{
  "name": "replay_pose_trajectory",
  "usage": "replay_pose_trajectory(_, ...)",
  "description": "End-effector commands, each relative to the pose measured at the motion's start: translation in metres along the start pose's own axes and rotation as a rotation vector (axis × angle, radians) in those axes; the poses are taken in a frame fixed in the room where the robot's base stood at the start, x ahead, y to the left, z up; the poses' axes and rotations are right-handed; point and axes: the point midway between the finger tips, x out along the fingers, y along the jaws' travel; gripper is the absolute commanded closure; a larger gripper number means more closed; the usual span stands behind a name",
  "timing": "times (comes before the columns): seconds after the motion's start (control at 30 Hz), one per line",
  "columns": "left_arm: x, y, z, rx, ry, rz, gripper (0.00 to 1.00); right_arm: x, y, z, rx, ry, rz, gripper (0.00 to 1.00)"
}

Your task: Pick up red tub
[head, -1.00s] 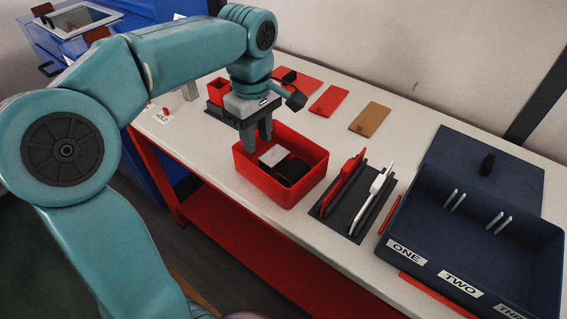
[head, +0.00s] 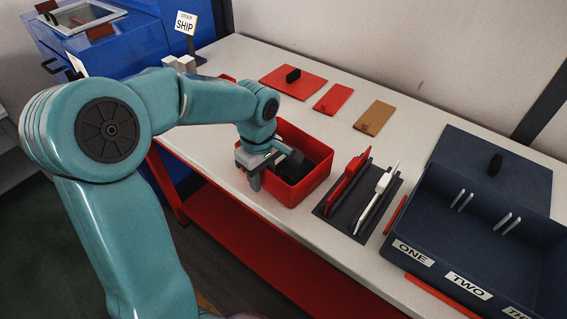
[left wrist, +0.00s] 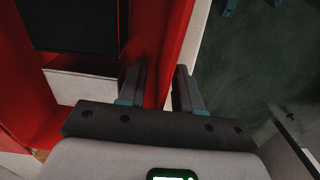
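The red tub (head: 316,178) sits upright on the white table near its front edge. A black block (head: 293,168) is inside it; the left wrist view also shows a white block (left wrist: 83,86) in it. My left gripper (head: 255,182) is down at the tub's left wall. In the left wrist view its fingers (left wrist: 160,88) are apart, with the tub's red wall running between them: one finger inside, the other outside. A gap shows beside the wall, so the grip looks open. My left arm hides part of the tub's back left side. My right gripper is not in view.
A dark holder (head: 340,207) with a red and a white tool stands right of the tub. Beyond is a dark blue tray (head: 440,215) with numbered labels. Red and tan plates (head: 374,116) lie behind. A SHIP sign (head: 185,24) stands at back left.

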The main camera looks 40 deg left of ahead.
Motion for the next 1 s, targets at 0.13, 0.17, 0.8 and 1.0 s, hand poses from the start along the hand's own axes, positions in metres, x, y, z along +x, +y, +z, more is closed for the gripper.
replay_pose_trajectory(0.13, 0.0, 0.0, 0.0, 0.0, 0.0, 0.0, 0.69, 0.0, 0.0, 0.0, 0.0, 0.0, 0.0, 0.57)
replay_pose_trajectory(0.17, -0.001, 0.0, 0.0, 0.0, 0.0, 0.0, 0.79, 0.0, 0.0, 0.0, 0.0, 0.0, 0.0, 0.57)
replay_pose_trajectory(0.8, -0.019, 0.001, 0.0, -0.001, 0.002, 0.007, 1.0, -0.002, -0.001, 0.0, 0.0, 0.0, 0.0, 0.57)
replay_pose_trajectory(1.0, -0.066, 0.002, 0.0, -0.001, 0.003, 0.011, 1.0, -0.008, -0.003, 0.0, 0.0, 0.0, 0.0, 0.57)
